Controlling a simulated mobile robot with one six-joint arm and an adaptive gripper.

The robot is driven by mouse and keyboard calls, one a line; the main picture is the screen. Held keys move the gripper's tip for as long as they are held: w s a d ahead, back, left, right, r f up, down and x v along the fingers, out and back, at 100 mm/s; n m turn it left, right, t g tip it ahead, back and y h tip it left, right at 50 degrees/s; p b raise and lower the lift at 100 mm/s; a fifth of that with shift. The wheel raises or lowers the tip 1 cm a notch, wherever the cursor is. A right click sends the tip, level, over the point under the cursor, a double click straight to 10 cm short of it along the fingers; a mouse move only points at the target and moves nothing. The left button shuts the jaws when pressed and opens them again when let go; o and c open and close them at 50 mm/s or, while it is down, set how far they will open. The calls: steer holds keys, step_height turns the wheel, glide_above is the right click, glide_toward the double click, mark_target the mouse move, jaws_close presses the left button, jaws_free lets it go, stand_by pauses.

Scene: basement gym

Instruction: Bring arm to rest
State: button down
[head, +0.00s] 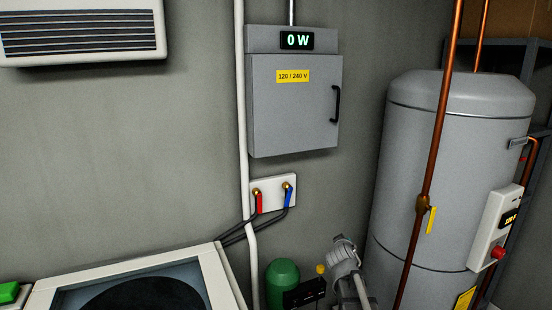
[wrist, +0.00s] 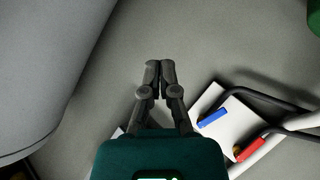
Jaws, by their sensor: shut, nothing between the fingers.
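My gripper (wrist: 159,75) shows in the wrist view, with its two dark grey fingers together and nothing between them. Its fingers are in front of the grey wall. The white valve plate (wrist: 226,130) is below and to the right of the fingertips, partly hidden by my gripper, with a blue handle (wrist: 213,117) and a red handle (wrist: 250,149). In the head view, I cannot make out the fingers. A pale grey jointed piece at the bottom, right of centre, may be part of my arm.
The grey water heater (head: 430,170) stands at right, behind a copper pipe (head: 439,125) with a yellow lever (head: 432,220). An electrical panel (head: 294,112) reading "0 W" hangs above the valve plate (head: 285,182). A green tank (head: 282,275) and a white-rimmed appliance (head: 228,275) are low in front.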

steer(key=s+a+f+m+g+y+p, duration=0.1)
steer(key=s+a+f+g, duration=0.1)
steer(key=s, duration=0.6)
steer(key=s+a+f+m+g+y+p, duration=0.1)
steer(key=s+a+f+g+y, duration=0.1)
steer(key=s+g, duration=0.4)
steer(key=s+a+f+m+g+y, duration=0.1)
steer(key=s+a+f+m+g, duration=0.1)
steer(key=s, duration=1)
step_height(320, 180, down, 3)
steer(key=a+g, duration=0.1)
steer(key=g, duration=0.1)
steer(key=shift+s+r+g+y+p, duration=0.2)
steer(key=shift+g+y+p, duration=0.1)
steer(key=shift+g+p, duration=0.1)
